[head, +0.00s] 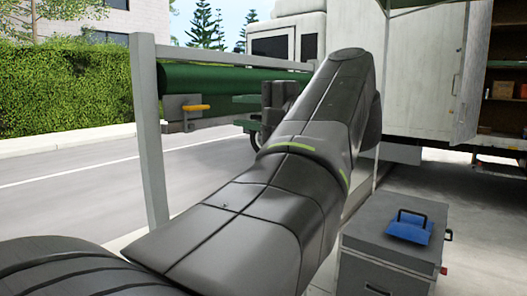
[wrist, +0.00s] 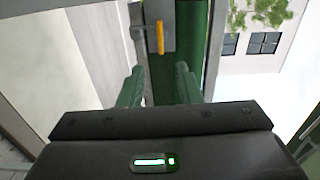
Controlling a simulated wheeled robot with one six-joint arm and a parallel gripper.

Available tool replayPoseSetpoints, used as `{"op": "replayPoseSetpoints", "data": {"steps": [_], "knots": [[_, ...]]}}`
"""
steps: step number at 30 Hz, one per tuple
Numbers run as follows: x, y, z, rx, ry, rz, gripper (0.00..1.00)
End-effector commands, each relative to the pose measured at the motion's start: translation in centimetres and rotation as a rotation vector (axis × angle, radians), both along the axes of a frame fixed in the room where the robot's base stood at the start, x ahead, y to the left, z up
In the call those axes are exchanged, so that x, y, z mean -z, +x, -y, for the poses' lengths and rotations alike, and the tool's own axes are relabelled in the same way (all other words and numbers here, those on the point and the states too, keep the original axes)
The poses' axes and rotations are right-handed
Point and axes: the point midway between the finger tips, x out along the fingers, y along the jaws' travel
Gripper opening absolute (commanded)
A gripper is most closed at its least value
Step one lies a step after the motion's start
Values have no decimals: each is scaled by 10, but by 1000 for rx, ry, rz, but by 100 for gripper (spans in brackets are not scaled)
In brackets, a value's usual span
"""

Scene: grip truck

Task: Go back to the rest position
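My gripper (head: 238,112) is raised beside the long green tube in the head view, with its green fingers pointing left. In the wrist view its two fingers (wrist: 160,84) are spread apart with a visible gap and nothing between them. A grey clamp or latch (head: 183,113) with a yellow handle (head: 195,107) sits by the grey post, left of the fingertips. The yellow handle also shows in the wrist view (wrist: 160,38), beyond the fingertips and apart from them. My dark arm hides part of the scene in the head view.
A green tube (head: 215,78) runs behind the gripper from a grey upright post (head: 148,130). A grey case (head: 390,262) with a blue item (head: 408,228) on top stands at lower right. A white truck (head: 425,75) with open shelves stands behind. The road (head: 70,180) is clear.

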Motion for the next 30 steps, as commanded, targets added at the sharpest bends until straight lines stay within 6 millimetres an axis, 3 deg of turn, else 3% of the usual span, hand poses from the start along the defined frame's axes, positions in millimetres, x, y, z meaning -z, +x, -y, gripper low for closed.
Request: {"op": "replayPoseSetpoints", "data": {"steps": [30], "knots": [[0, 68, -88, -3, 0, -1, 31]]}}
